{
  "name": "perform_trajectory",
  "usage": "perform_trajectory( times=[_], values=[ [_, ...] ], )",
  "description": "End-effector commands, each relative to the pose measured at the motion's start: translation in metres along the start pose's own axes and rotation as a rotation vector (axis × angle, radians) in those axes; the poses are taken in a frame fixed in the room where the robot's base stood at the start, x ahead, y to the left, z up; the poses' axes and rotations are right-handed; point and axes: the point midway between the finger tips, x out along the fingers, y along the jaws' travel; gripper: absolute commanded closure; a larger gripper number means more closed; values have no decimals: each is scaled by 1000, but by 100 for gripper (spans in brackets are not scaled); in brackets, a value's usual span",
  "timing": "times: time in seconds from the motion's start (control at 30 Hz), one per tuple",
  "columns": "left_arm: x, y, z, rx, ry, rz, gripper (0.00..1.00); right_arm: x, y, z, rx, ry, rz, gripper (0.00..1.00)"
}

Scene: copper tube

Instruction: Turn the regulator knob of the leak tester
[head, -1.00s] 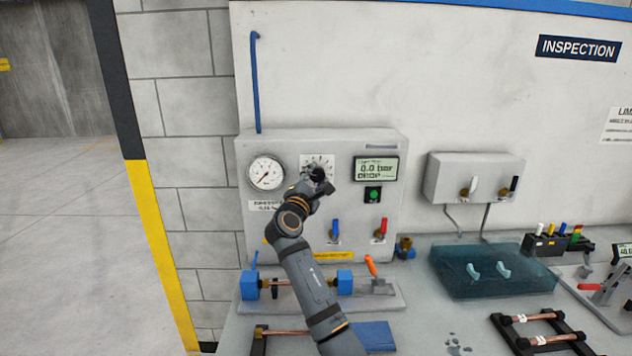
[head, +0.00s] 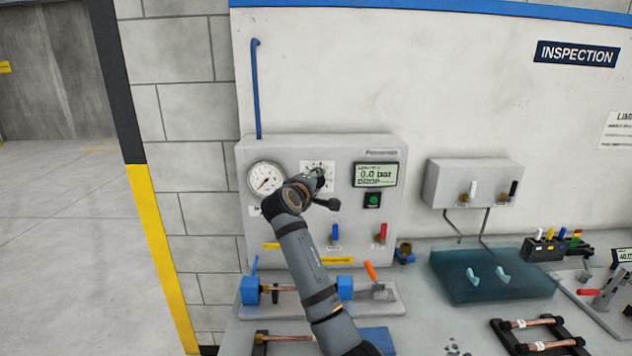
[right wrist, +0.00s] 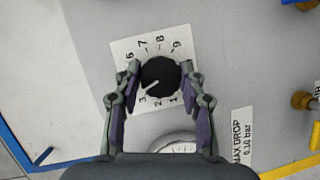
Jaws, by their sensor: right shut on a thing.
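The leak tester (head: 340,225) is a light grey box against the wall. Its black regulator knob (right wrist: 158,76) sits on a white numbered dial plate (right wrist: 125,50) in the right wrist view. My right gripper (right wrist: 160,74) has one finger on each side of the knob and is shut on it. The knob's white pointer line points toward the 3. In the head view my right gripper (head: 318,178) covers the knob, and the plate (head: 312,166) shows only in part. The round gauge (head: 266,179) is partly hidden by my wrist. The display (head: 376,174) reads about 0.0 bar. My left gripper is not in view.
A green button (head: 373,200), a blue lever (head: 335,234) and a red lever (head: 383,232) are on the panel. Below stands a fixture with blue clamps (head: 249,290) and an orange-handled clamp (head: 370,270).

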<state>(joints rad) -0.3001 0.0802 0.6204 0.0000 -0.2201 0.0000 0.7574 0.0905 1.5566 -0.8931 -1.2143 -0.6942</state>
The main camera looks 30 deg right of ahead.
Motion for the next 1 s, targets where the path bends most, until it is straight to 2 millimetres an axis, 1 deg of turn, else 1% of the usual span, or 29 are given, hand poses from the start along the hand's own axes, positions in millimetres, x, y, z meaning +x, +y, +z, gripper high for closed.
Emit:
perform_trajectory(
  times=[0.3,0.8,0.83,0.9,1.0],
  values=[
    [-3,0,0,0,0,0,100,0,-2,1,93,4,-42,91],
    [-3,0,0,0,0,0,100,0,-3,1,108,5,-51,91],
    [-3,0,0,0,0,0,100,0,-3,1,108,5,-51,58],
    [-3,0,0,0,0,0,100,0,-3,1,108,5,-50,49],
    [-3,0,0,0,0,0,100,0,-2,1,108,6,-49,37]
  ],
)
